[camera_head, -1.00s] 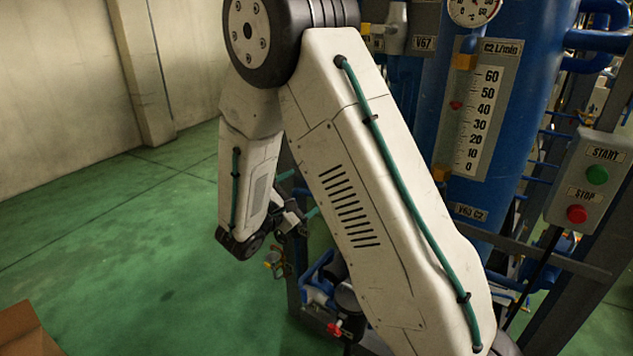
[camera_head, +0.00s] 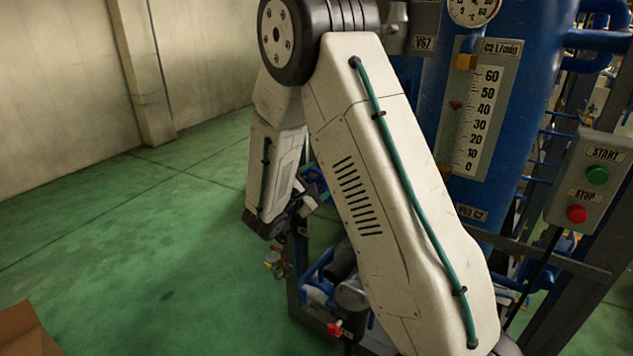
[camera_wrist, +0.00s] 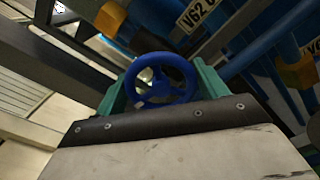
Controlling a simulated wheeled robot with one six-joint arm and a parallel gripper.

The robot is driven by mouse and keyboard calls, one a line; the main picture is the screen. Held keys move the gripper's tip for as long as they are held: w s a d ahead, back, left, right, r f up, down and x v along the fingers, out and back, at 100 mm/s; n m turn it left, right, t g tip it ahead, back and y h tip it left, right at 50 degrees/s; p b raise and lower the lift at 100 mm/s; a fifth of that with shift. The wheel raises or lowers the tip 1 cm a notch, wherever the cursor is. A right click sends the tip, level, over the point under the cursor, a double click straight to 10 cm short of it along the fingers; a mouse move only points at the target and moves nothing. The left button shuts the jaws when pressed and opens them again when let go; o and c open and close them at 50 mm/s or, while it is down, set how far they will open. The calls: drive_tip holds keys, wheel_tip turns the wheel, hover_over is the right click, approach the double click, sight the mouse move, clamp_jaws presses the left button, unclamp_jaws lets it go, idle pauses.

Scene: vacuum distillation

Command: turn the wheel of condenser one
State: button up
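A blue handwheel (camera_wrist: 160,82) with spokes shows in the middle of the wrist view. My gripper (camera_wrist: 160,92) has its two teal fingers spread, one on each side of the wheel. The wheel appears between them; I cannot tell whether they touch its rim. A tag (camera_wrist: 197,14) reading "V62 C" hangs just above and right of the wheel, its end cut off. In the head view the end of my arm is low, beside the blue equipment, and my fingers are mostly hidden behind my own arm.
A large blue column (camera_head: 520,110) labelled C2 with a flow scale (camera_head: 478,110) stands at right. A START/STOP box (camera_head: 588,185) is at the far right. Pipes and dark frame bars crowd the wheel. Green floor (camera_head: 140,250) at left is open, with a cardboard box (camera_head: 25,335).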

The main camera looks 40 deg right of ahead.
drive_tip(key=shift+n, duration=0.3)
drive_tip(key=shift+w+n, duration=0.1)
drive_tip(key=shift+n, duration=2.8)
drive_tip(key=o, duration=1)
drive_tip(key=shift+a, duration=0.1)
drive_tip(key=v, duration=0.7)
drive_tip(key=shift+a+r, duration=0.1)
drive_tip(key=shift+a, duration=0.25)
